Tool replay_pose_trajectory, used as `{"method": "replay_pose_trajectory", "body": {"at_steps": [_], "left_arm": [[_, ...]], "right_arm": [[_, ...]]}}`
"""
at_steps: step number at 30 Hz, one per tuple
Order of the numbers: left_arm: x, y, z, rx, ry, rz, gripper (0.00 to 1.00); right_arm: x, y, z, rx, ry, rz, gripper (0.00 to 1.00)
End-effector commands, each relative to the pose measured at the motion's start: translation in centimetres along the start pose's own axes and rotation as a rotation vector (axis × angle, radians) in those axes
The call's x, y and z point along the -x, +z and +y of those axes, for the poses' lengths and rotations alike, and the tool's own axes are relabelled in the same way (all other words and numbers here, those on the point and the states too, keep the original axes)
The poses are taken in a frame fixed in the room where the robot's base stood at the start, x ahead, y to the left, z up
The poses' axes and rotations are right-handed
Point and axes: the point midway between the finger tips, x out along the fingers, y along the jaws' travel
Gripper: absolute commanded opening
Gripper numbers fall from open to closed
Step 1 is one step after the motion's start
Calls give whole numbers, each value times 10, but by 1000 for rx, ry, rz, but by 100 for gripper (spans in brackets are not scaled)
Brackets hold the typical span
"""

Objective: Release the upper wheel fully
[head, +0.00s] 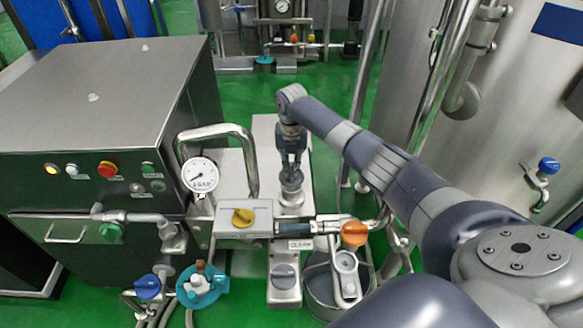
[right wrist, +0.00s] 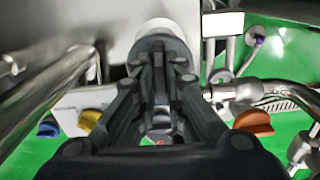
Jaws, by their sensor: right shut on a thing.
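The upper wheel (head: 291,184) is a grey round knob on the upper part of the steel plate (head: 265,130) in the head view. My right gripper (head: 291,168) points down over it, and its fingers are shut on the wheel. In the right wrist view the fingers (right wrist: 161,118) come close together, and the wheel between them is mostly hidden. A second grey wheel (head: 284,276) sits lower, nearer the front. My left gripper is not in view.
A pressure gauge (head: 200,175) and a bent steel pipe (head: 245,145) stand left of the gripper. A yellow knob (head: 243,217) and an orange handle (head: 354,234) are in front. A steel cabinet (head: 95,90) fills the left; a large tank (head: 500,100) is at the right.

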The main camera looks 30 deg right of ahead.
Motion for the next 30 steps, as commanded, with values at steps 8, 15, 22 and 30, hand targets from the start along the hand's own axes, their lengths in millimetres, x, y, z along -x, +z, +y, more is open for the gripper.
{"method": "replay_pose_trajectory", "body": {"at_steps": [8, 15, 22, 30], "left_arm": [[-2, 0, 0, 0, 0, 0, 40], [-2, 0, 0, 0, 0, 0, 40], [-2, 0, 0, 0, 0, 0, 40], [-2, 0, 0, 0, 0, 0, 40]], "right_arm": [[2, 1, 1, 65, 2, -3, 0], [2, 1, 1, 75, 2, -3, 0], [2, 1, 1, 75, 2, -4, 18], [1, 0, 0, 72, 1, -2, 31]]}}
